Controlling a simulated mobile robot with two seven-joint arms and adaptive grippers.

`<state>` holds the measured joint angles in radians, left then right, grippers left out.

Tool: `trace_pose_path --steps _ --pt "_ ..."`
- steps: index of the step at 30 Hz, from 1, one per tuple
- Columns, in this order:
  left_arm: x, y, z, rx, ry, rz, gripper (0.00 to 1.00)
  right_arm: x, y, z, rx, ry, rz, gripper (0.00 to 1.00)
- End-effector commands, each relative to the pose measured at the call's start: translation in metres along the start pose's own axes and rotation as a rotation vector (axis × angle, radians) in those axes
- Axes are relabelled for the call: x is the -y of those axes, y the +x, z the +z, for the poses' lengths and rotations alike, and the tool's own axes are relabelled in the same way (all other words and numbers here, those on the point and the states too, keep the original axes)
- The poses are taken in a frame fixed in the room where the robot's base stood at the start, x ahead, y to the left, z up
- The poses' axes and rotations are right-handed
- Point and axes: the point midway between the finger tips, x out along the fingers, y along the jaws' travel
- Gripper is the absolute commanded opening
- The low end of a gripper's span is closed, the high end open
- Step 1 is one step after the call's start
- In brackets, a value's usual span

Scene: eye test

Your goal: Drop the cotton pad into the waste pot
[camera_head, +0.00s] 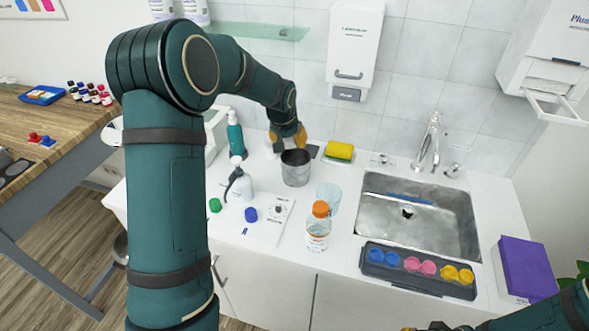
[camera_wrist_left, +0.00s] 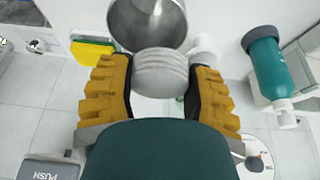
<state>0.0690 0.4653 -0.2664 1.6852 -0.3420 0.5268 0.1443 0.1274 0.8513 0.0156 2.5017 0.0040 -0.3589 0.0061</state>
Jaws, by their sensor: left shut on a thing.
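The waste pot (camera_head: 296,175) is a grey metal cup standing upright on the white counter, near the wall. It also shows in the wrist view (camera_wrist_left: 150,15), its open mouth towards the camera. My left gripper (camera_head: 288,139) is at the pot's far side, around rim height or above. In the wrist view its yellow fingers (camera_wrist_left: 160,85) are shut on the cotton pad (camera_wrist_left: 160,73), a round whitish ridged piece. The pad overlaps the pot's rim in that view; I cannot tell whether they touch. The pad is not clear in the head view. My right gripper (camera_head: 438,327) barely shows at the bottom edge.
A teal bottle (camera_head: 236,139) and a grey-white pump flask (camera_head: 239,186) stand left of the pot. A yellow sponge (camera_head: 340,150) lies right of it. A clear glass (camera_head: 329,196) and orange-capped bottle (camera_head: 318,232) stand in front. The sink (camera_head: 410,238) is further right.

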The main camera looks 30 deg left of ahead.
Motion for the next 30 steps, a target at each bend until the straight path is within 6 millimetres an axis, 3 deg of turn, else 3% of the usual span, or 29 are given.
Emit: trace_pose_path --steps 1,2,4,17,30 --pt "0.000 0.000 0.000 0.000 0.000 0.000 0.20 0.000 0.000 0.000 0.000 0.000 0.000 0.00" --pt "0.000 0.000 0.000 0.000 0.000 0.000 0.63 0.000 0.000 0.000 0.000 0.000 0.000 0.00" --pt "0.000 0.000 0.000 0.000 0.000 0.000 0.86 0.000 0.000 0.000 0.000 0.000 0.000 0.00" --pt "0.000 -0.008 -0.001 -0.003 0.000 0.000 0.86 0.000 0.000 -0.001 -0.001 0.000 0.000 0.00" --pt "-0.001 -0.089 -0.001 -0.004 0.000 0.001 0.86 0.000 0.000 -0.001 -0.001 0.000 0.000 0.00"
